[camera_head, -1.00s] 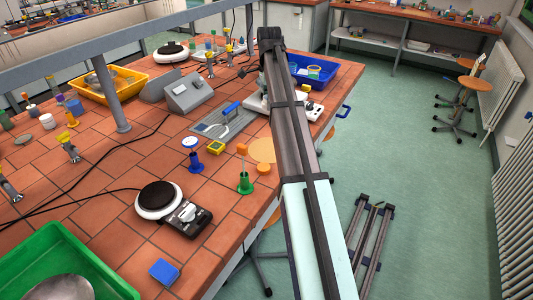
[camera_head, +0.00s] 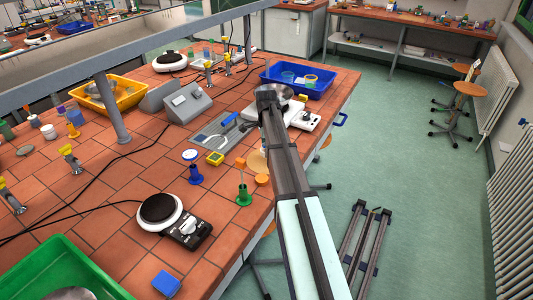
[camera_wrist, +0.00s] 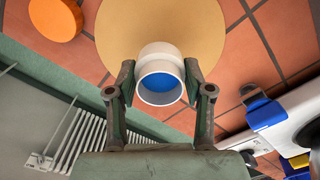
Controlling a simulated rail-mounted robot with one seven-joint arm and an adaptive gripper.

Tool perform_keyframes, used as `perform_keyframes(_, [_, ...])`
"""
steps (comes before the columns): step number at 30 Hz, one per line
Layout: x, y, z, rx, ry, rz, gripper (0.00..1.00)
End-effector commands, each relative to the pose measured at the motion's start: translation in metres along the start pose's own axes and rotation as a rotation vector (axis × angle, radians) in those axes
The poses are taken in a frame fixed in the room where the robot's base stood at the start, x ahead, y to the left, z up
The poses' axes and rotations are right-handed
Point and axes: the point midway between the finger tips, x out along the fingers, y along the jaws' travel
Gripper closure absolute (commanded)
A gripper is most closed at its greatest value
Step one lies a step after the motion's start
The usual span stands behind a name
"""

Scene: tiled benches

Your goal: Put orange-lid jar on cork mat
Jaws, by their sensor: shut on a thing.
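My gripper (camera_wrist: 160,72) is shut on a white round jar (camera_wrist: 160,52), with one finger on each side. The jar's white rim and blue inside show in the wrist view; no orange lid shows on it. Behind it lies the tan cork mat (camera_wrist: 115,40), partly covered by jar and fingers. I cannot tell whether jar and mat touch. An orange disc (camera_wrist: 57,16) lies apart from the mat.
A green stand with an orange top (camera_head: 243,195) and a blue stand (camera_head: 195,175) are left of the mat. A blue tray (camera_head: 305,92) and white balance (camera_head: 305,118) are behind. A hot plate (camera_head: 160,210) is front left. The bench edge runs close to the mat.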

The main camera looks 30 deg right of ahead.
Motion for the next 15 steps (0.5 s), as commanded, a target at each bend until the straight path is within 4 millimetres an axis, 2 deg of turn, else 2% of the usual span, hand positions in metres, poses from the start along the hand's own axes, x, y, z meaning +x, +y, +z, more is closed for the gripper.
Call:
perform_keyframes(8, [0.03, 0.0, 0.0, 0.0, 0.0, 0.001, 0.84])
perform_keyframes(15, [0.033, 0.0, 0.0, 0.0, 0.0, 0.0, 0.84])
